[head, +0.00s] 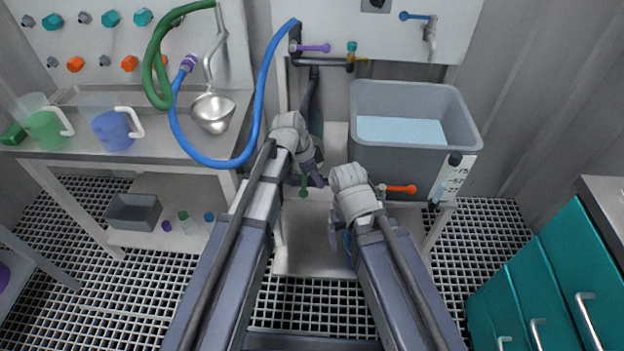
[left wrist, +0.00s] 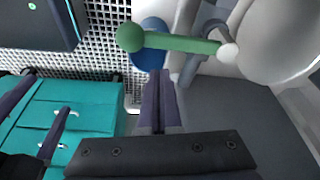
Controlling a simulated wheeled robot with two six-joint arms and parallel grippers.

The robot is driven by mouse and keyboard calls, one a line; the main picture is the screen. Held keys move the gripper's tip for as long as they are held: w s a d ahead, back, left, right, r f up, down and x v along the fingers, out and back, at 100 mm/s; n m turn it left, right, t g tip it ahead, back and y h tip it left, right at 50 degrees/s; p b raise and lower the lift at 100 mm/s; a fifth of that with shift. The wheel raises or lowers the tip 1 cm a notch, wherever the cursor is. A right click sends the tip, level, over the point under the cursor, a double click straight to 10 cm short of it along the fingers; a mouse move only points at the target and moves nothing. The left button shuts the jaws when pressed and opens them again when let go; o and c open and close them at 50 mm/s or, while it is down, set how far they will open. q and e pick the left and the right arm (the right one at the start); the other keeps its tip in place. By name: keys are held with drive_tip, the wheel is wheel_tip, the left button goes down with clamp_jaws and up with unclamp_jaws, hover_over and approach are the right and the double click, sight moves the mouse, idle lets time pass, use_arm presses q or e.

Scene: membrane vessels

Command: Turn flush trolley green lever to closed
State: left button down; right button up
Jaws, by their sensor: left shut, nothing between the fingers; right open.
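The green lever shows in the left wrist view (left wrist: 180,43) as a bar with a round knob at its left end and a pale pivot at its right end. In the head view only its green end (head: 303,192) shows, beside my left gripper. My left gripper (head: 318,180) is shut and empty. Its fingertips (left wrist: 158,74) lie just below the lever in the wrist picture; I cannot tell whether they touch it. My right gripper is mostly hidden behind its wrist in the head view; its spread, empty fingers (left wrist: 37,118) show at the left of the wrist view.
A grey tub (head: 415,145) of pale blue liquid stands on the trolley, with an orange lever (head: 401,188) below it. A blue hose (head: 262,95) loops left of my left arm. A bench (head: 75,148) with jugs stands left, teal drawers (head: 540,270) right.

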use_arm(q)
drive_tip(key=d+p+v, duration=0.1)
drive_tip(key=p+v, duration=0.8)
drive_tip(key=shift+w+a+r, duration=0.15)
drive_tip(key=shift+w+r, duration=0.25)
drive_tip(key=shift+r, duration=0.1)
drive_tip(key=s+n+g+y+p, duration=0.1)
drive_tip(key=s+n+y, duration=0.4)
drive_tip(key=s+n, duration=0.95)
drive_tip(key=s+r+m+p, duration=0.3)
drive_tip(key=r+p, duration=1.2)
drive_tip(key=p, duration=0.1)
drive_tip(key=shift+s+a+r, duration=0.2)
drive_tip(key=shift+a+r, duration=0.15)
